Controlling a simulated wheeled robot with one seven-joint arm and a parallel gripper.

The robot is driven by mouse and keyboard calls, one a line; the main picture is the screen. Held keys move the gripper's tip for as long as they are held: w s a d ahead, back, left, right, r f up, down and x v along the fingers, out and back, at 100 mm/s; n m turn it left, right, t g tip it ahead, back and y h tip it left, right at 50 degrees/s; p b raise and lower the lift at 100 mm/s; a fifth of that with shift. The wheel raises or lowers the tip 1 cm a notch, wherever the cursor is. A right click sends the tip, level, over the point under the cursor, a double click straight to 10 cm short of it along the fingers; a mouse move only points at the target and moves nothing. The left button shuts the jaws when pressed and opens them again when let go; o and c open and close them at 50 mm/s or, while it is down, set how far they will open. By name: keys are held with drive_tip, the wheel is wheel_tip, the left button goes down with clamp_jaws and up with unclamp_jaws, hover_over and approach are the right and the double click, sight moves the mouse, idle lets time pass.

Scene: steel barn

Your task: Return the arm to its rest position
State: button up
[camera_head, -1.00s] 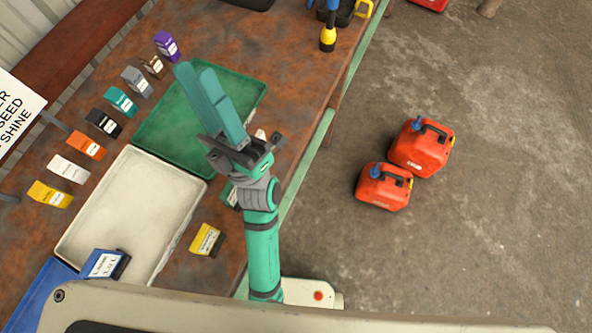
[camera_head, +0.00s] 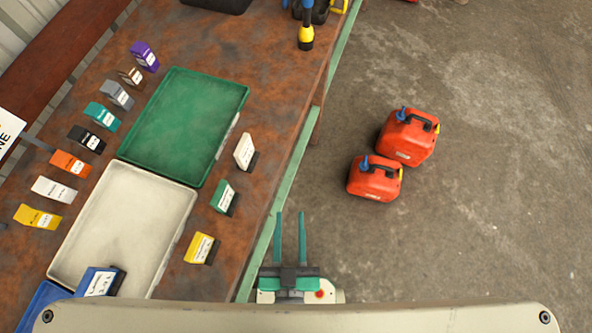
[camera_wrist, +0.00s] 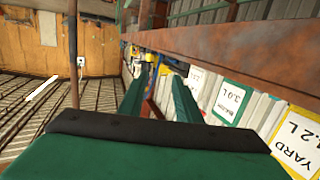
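My gripper (camera_head: 290,238) is drawn in low beside the table's front edge, near my body. Its two green fingers stand apart with nothing between them. The fingers also show in the wrist view (camera_wrist: 155,95), apart and empty. The rest of my arm is mostly hidden behind my body's edge.
A rusty table (camera_head: 275,105) holds a green tray (camera_head: 243,97), a white tray (camera_head: 187,215) and a blue tray (camera_head: 35,305). Several small coloured boxes line the back; white (camera_head: 244,151), green (camera_head: 223,197) and yellow (camera_head: 200,247) ones stand in front. Red cans (camera_head: 408,137) are on the floor.

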drive_tip(key=shift+g, duration=0.7)
drive_tip(key=s+f, duration=0.1)
drive_tip(key=s+d+f, duration=0.1)
drive_tip(key=s, duration=0.1)
drive_tip(key=shift+d+f, duration=0.1)
drive_tip(key=shift+d, duration=0.05)
